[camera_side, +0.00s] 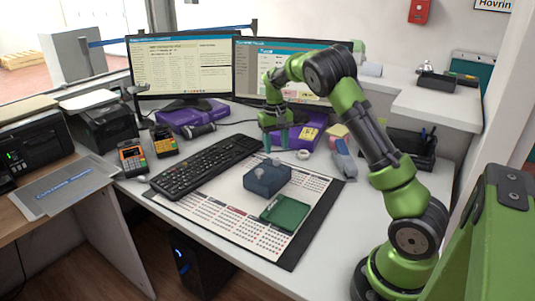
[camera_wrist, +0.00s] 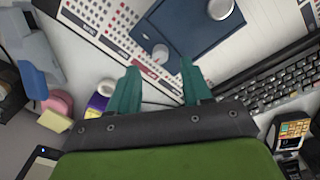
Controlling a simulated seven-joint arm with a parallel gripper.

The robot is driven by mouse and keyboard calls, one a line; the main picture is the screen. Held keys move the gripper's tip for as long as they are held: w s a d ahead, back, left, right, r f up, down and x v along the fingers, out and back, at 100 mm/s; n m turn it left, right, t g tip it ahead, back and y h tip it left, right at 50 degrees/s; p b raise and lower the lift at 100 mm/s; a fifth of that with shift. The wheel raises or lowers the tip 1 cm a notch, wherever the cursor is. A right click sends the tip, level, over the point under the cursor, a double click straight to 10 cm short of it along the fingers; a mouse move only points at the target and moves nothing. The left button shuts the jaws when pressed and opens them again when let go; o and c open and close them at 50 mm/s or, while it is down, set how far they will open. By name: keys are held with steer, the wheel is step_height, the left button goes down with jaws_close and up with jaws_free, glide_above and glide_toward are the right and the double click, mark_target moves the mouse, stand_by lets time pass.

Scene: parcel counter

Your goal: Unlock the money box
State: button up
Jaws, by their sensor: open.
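The dark blue money box (camera_side: 266,182) sits on the desk mat with two small pale round knobs on it. The wrist view shows part of the box (camera_wrist: 188,28), with one silver knob (camera_wrist: 160,52) near its edge and another knob (camera_wrist: 220,8) at the top of the picture. My gripper (camera_side: 275,142) is open and empty, behind and above the box in the side view. In the wrist view its teal fingertips (camera_wrist: 160,68) are spread apart, just short of the nearer knob in the picture. No contact with the box shows.
A flat green object (camera_side: 285,213) lies on the calendar mat (camera_side: 240,222) in front of the box. A black keyboard (camera_side: 205,168) lies to the left. Two monitors (camera_side: 180,65), purple boxes (camera_side: 190,115) and a card terminal (camera_side: 131,158) stand around the desk.

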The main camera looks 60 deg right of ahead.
mark_target(276, 159)
steer(key=shift+f, duration=2.3)
jaws_close()
